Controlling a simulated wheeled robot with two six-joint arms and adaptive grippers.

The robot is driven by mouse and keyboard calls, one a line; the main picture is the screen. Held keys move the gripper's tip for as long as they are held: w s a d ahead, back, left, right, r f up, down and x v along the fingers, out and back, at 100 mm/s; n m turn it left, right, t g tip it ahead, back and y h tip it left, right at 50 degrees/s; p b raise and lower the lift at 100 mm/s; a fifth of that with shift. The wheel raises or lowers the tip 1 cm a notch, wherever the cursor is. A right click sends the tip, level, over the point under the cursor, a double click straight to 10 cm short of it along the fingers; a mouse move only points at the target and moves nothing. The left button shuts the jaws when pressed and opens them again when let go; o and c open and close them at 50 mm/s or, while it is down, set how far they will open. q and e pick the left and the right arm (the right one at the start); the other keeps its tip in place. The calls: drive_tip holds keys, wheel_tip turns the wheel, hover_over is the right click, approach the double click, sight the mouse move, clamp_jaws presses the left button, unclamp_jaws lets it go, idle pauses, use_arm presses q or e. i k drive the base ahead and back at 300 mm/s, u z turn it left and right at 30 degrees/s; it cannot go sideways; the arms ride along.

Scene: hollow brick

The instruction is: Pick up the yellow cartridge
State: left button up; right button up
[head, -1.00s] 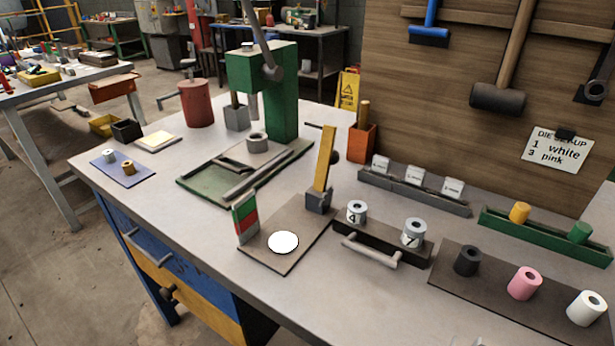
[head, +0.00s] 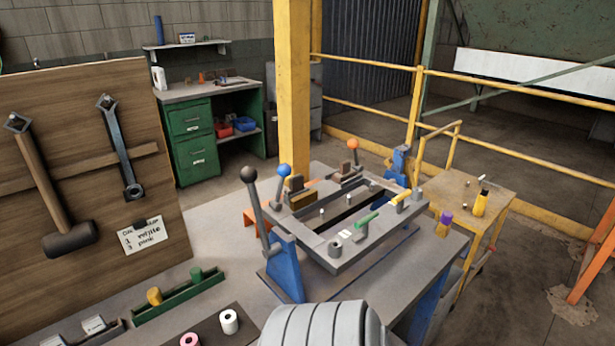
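A yellow cylinder (head: 154,296), which looks like the yellow cartridge, stands upright in a long green tray (head: 180,297) at the lower left. A green cylinder (head: 196,274) stands in the same tray, to its right. Another small yellow piece (head: 401,201) sits on the right side of the grey frame fixture, beside a green-handled piece (head: 368,219). Neither gripper is in view.
A grey frame fixture (head: 322,243) with ball-topped levers stands on the bench's right part. White (head: 229,321) and pink (head: 190,340) cylinders stand near the tray. A side table (head: 466,178) holds a yellow bottle (head: 481,204).

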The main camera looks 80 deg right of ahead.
sight(482, 198)
drive_tip(key=k, duration=1.2)
drive_tip(key=z, duration=4.35)
drive_tip(key=k, duration=1.3)
drive_tip(key=z, duration=0.7)
drive_tip(key=i, duration=1.55)
drive_tip(key=u, duration=0.55)
drive_tip(key=i, duration=1.35)
drive_tip(key=u, duration=1.05)
drive_tip(key=i, duration=0.85)
drive_tip(key=u, duration=0.85)
